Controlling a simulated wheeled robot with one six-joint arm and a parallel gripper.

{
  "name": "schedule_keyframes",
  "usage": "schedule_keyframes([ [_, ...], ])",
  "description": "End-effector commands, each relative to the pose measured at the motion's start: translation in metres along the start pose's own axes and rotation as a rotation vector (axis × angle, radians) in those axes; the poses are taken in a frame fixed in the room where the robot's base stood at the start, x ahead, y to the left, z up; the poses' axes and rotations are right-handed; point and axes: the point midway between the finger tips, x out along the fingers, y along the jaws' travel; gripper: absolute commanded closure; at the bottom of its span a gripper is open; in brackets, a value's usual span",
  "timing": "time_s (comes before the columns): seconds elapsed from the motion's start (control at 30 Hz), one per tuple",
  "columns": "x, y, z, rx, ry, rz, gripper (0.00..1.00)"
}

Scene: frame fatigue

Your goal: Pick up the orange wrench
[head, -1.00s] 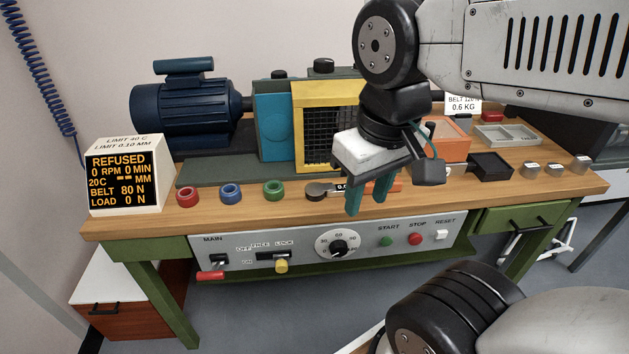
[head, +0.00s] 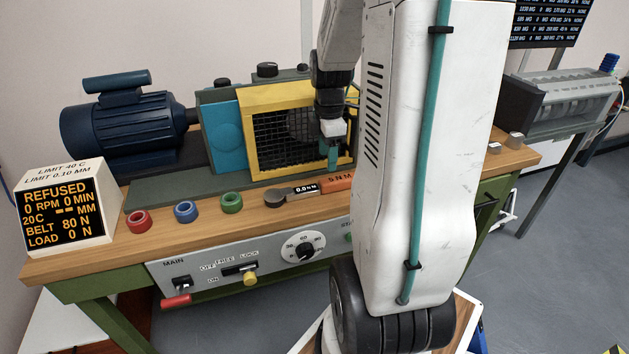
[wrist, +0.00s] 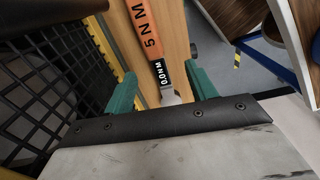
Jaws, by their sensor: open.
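The orange wrench lies flat on the wooden bench in the head view, its orange handle (head: 338,183) marked "5 NM", with a small "0.0 NM" display and a dark round head at the left. My arm hides the handle's right end. My gripper (head: 332,157) has green fingers and hangs close above the wrench, near the yellow guard. In the wrist view my gripper (wrist: 161,90) is open, and the wrench (wrist: 144,32) runs between the two fingers in the picture. Its head is hidden behind the gripper body. I see no contact.
The yellow mesh guard (head: 250,120) stands just behind the wrench. Red (head: 137,220), blue (head: 185,211) and green (head: 231,202) rings sit to its left. The control panel (head: 215,272) is on the bench front. A display box (head: 95,175) stands at the left end.

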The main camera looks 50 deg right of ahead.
Motion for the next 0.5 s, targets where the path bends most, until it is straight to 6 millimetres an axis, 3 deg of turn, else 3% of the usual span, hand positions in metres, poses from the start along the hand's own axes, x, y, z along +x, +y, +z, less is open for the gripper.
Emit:
schedule_keyframes([
  [0.13,0.016,0.008,0.017,-0.053,0.001,-0.007,0.44],
  [0.5,0.060,0.012,0.017,-0.063,0.002,-0.009,0.44],
])
